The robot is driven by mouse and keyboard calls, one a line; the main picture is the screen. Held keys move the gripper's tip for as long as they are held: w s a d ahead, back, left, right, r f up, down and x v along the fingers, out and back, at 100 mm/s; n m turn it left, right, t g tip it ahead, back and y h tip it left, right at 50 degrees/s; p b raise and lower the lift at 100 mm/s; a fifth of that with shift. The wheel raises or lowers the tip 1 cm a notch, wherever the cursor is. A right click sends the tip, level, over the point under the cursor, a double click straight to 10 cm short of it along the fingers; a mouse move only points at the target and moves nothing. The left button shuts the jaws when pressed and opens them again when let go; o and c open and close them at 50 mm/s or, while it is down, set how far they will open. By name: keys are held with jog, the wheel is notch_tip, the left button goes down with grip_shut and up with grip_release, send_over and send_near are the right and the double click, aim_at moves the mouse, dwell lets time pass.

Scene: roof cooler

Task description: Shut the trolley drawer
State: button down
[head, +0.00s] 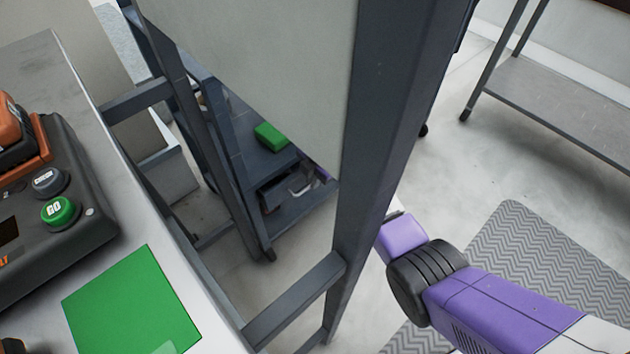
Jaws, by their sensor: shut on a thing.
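The trolley (228,136) is dark grey and stands beyond an upright frame, seen through the gap below a pale panel. Its low part, with a dark drawer-like front (304,208), is partly cut off by the frame's thick post. My purple arm comes in from the lower right and passes behind that post. A small purple and grey part of my gripper (300,184) shows left of the post, at the trolley's dark front. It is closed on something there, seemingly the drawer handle. The fingertips are too small and dark to make out. How far the drawer stands out cannot be told.
The frame's post (385,130) and lower rail (293,300) stand close to my arm. A green box (270,136) lies on the trolley. At left a worktop carries a control box (55,185) and a green square (132,302).

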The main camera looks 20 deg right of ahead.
jog(key=w, duration=0.1)
jog(key=w+a+b, duration=0.1)
jog(key=w, duration=0.1)
jog(key=shift+w, duration=0.15)
jog(key=c, duration=1.5)
grip_release()
jog(key=r+p, duration=0.1)
jog(key=r, duration=0.1)
jog(key=s+r+p, duration=0.1)
jog(key=r, duration=0.2)
jog(key=r+p, duration=0.1)
jog(key=r, duration=0.1)
jog(key=shift+s+d+r, duration=0.15)
jog(key=shift+s+r, duration=0.05)
jog(key=shift+r, duration=0.15)
jog(key=shift+s, duration=0.1)
